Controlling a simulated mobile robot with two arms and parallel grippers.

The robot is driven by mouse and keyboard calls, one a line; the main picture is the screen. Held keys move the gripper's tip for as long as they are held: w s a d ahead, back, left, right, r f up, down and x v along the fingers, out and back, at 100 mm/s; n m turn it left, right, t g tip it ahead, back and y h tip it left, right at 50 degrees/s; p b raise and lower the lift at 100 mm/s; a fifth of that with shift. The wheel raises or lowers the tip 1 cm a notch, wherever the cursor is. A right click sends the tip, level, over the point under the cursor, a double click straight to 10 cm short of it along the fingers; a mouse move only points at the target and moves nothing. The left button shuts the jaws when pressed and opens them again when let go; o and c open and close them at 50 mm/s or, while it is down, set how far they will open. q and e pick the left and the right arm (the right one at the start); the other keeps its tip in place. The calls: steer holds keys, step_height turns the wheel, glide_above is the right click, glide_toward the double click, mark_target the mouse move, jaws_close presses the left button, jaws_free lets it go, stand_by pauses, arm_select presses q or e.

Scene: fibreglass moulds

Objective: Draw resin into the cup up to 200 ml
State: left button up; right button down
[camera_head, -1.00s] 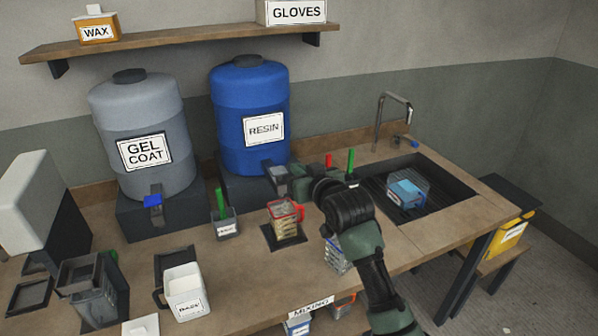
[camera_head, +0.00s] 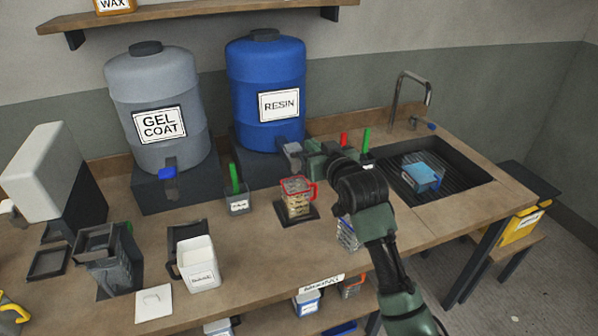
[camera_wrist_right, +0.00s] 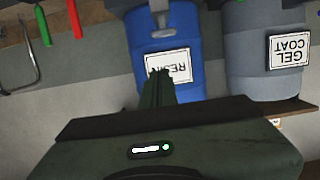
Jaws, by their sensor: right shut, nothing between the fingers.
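The cup (camera_head: 292,208) is clear with a red rim and handle. It stands upright on a dark pad below and in front of the resin tap. Pale marks or contents show in it; I cannot tell the level. The blue resin drum (camera_head: 265,85) has a grey tap (camera_head: 291,151) low at its front. My right gripper (camera_head: 308,156) is shut and empty, close beside the tap on its right; I cannot tell if they touch. In the right wrist view its fingers (camera_wrist_right: 158,88) overlap the resin drum (camera_wrist_right: 165,110). My left gripper is out of view.
The grey gel coat drum (camera_head: 152,90) stands left of the resin drum. A small holder (camera_head: 238,204) with a green stick and a white container (camera_head: 198,263) stand left of the cup. A sink (camera_head: 440,178) is at right. Bare worktop lies in front of the cup.

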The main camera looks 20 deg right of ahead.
steer(key=f+t+b, duration=0.1)
steer(key=t+b, duration=0.1)
steer(key=b, duration=0.2)
steer(key=s+a+f+t+b, duration=0.1)
steer(key=f+t+b, duration=0.1)
steer(key=b, duration=0.3)
steer(key=s+a+f+t+b, duration=0.1)
steer(key=f+t+b, duration=0.1)
steer(key=b, duration=0.3)
step_height(320, 180, up, 4)
steer(key=f+p, duration=0.1)
steer(key=p, duration=0.1)
glide_above(295, 152)
steer(key=s, duration=0.2)
steer(key=f, duration=0.2)
steer(key=shift+a+f+p, duration=0.3)
steer(key=shift+a+f, duration=0.05)
steer(key=shift+f, duration=0.55)
